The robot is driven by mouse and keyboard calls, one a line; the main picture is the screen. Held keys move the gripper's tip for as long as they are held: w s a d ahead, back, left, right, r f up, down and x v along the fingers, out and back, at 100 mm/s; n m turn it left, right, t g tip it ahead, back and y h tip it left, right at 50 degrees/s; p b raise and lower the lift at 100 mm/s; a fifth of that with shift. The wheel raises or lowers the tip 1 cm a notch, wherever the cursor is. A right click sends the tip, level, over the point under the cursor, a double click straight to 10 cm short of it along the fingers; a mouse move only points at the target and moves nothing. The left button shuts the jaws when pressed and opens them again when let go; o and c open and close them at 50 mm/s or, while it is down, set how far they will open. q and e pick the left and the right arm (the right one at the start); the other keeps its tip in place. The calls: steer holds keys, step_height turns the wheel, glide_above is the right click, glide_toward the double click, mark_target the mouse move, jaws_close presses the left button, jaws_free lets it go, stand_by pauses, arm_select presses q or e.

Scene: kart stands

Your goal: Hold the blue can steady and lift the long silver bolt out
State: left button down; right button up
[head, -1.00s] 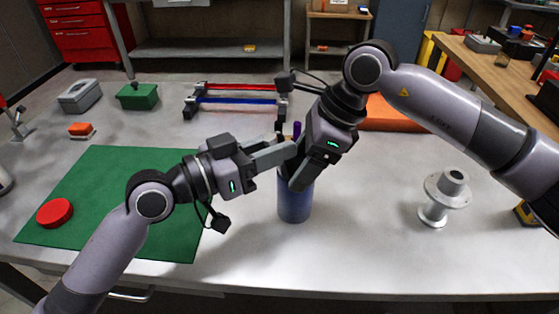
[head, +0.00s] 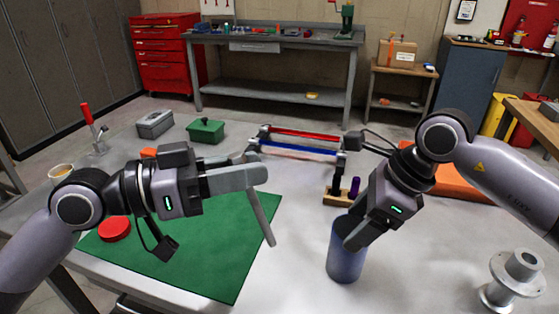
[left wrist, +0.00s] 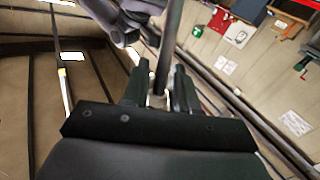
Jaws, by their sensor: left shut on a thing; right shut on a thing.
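The blue can (head: 345,262) stands upright on the table right of the middle in the head view. My right gripper (head: 352,238) is shut on its upper rim, and its jaws hide part of the opening. My left gripper (head: 253,178) is shut on the long silver bolt (head: 264,218), which hangs slightly tilted below the fingers, clear of the can and to its left, above the green mat's right edge. In the left wrist view the bolt (left wrist: 168,45) shows as a dark rod between the fingers (left wrist: 158,98).
The green mat (head: 190,250) lies at left with a red round lid (head: 114,229) on it. Behind the can are a small wooden block (head: 340,196) with a purple piece and a frame with red and blue bars (head: 300,150). A grey flanged part (head: 512,275) stands at right.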

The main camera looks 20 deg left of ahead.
arm_select(q)
steer(key=shift+v, duration=1.35)
arm_select(e)
steer(key=o, duration=1.1)
steer(key=shift+o, duration=0.2)
steer(key=v, duration=1.2)
